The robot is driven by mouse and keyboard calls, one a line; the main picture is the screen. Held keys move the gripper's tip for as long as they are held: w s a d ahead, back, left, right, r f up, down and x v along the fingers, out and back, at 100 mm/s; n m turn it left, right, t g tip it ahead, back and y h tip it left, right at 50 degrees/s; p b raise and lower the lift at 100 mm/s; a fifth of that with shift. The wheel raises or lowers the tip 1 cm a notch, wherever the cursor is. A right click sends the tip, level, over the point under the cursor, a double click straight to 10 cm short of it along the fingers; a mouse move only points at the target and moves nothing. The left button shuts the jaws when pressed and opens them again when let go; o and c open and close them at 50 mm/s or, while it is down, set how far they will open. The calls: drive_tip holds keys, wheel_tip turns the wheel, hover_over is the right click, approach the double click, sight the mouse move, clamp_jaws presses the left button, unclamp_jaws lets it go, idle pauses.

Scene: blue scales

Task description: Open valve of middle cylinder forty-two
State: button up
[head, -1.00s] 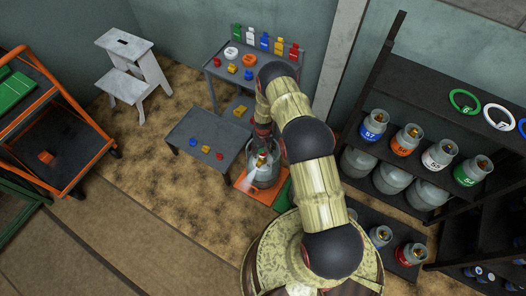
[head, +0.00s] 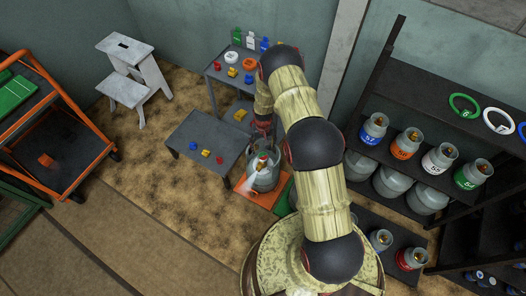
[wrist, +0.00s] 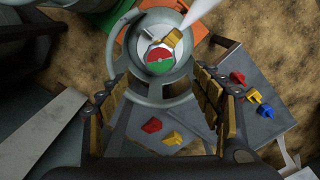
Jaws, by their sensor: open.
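A grey gas cylinder (head: 264,177) stands upright on an orange mat (head: 250,193). In the wrist view the cylinder (wrist: 161,88) has a round red and green dial (wrist: 161,58) and a brass valve fitting (wrist: 172,37) inside its collar. A pale white streak (wrist: 205,14) extends from the fitting. No number is readable on this cylinder. My gripper (wrist: 160,100) is open, its padded fingers apart on either side of the view, with the collar beyond them and nothing held. In the head view my gripper (head: 263,127) is partly hidden by my arm, above the cylinder.
A low grey table (head: 206,140) with small coloured pieces stands left of the cylinder. A taller table (head: 221,75) stands behind. A dark shelf (head: 437,79) on the right holds numbered cylinders. An orange cart (head: 62,150) and white step stool (head: 135,75) stand left. A green mat lies beside the orange one.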

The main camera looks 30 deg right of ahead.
drive_tip(key=shift+r, duration=1.55)
drive_tip(key=shift+s, duration=0.1)
